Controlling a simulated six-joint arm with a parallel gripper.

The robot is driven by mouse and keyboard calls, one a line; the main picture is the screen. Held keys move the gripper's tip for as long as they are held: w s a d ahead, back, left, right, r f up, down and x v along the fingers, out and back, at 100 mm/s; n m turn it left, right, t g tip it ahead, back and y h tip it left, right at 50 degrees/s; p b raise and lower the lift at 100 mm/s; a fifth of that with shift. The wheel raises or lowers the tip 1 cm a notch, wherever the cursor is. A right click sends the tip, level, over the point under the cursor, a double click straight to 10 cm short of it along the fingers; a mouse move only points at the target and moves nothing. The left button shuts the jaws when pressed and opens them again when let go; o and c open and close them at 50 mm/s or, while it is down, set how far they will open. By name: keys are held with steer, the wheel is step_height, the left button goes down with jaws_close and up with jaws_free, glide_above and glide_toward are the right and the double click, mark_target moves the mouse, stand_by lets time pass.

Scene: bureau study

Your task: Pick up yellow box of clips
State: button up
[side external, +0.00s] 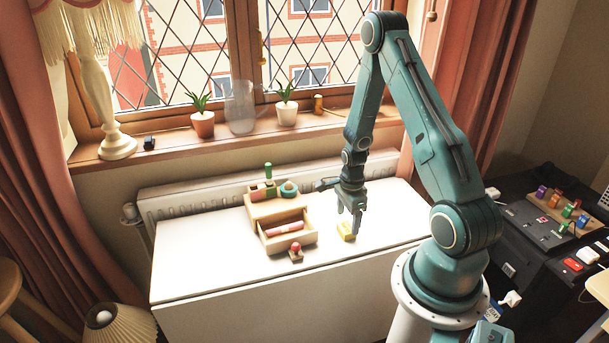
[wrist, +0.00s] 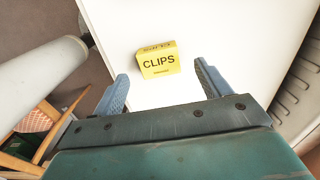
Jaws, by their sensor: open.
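The yellow box of clips (side external: 346,231) lies on the white table, to the right of the small wooden drawer unit. In the wrist view the yellow box (wrist: 158,62) shows the word CLIPS on its face, and it sits ahead of the fingertips, roughly between their lines. My gripper (side external: 351,222) points down close above the box in the side view. In the wrist view my gripper (wrist: 160,72) is open, with its two blue-grey fingers apart on either side and nothing between them. I cannot tell the exact height above the box.
A wooden drawer unit (side external: 263,210) with its drawer (side external: 302,243) pulled open, holding a red-pink item, stands left of the box. A red-topped stamp (side external: 296,251) stands before it. A radiator (side external: 170,203) runs behind the white table (side external: 200,278). The table's right part is clear.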

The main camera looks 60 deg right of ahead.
mark_target(347, 227)
steer(key=shift+f, duration=1.6)
steer(key=c, duration=1)
